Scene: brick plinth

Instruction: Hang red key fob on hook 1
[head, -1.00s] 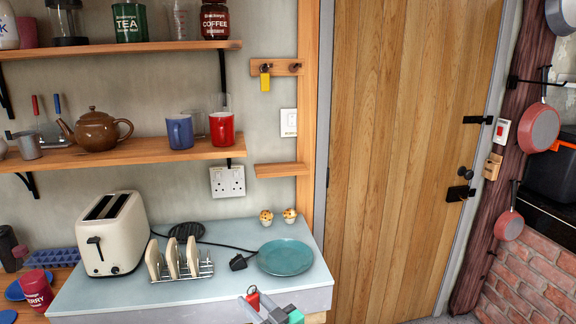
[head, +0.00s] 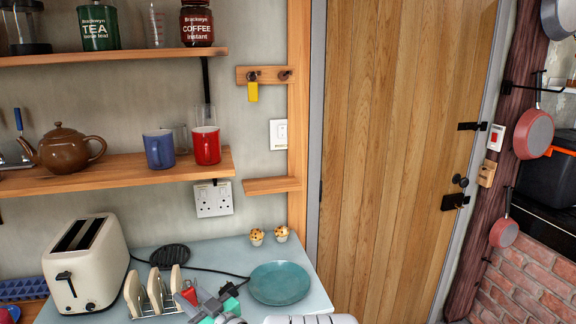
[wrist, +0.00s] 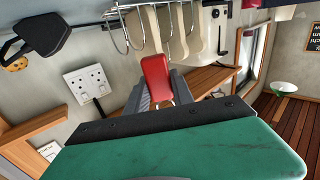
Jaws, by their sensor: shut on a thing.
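The red key fob (head: 189,294) is low in the head view, in front of the toast rack. My gripper (head: 196,300) is shut on it. A wooden hook rail (head: 268,74) with two dark hooks is on the wall left of the door. A yellow fob (head: 252,92) hangs from the left hook (head: 251,77). The right hook (head: 285,75) is bare. No hook numbers are legible. My gripper is well below the rail.
A small empty wooden ledge (head: 270,185) and a switch (head: 279,134) are below the rail. Shelves with mugs (head: 206,146) and a teapot (head: 63,149) stand left. A toaster (head: 85,262), toast rack (head: 150,291) and teal plate (head: 282,283) are on the counter.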

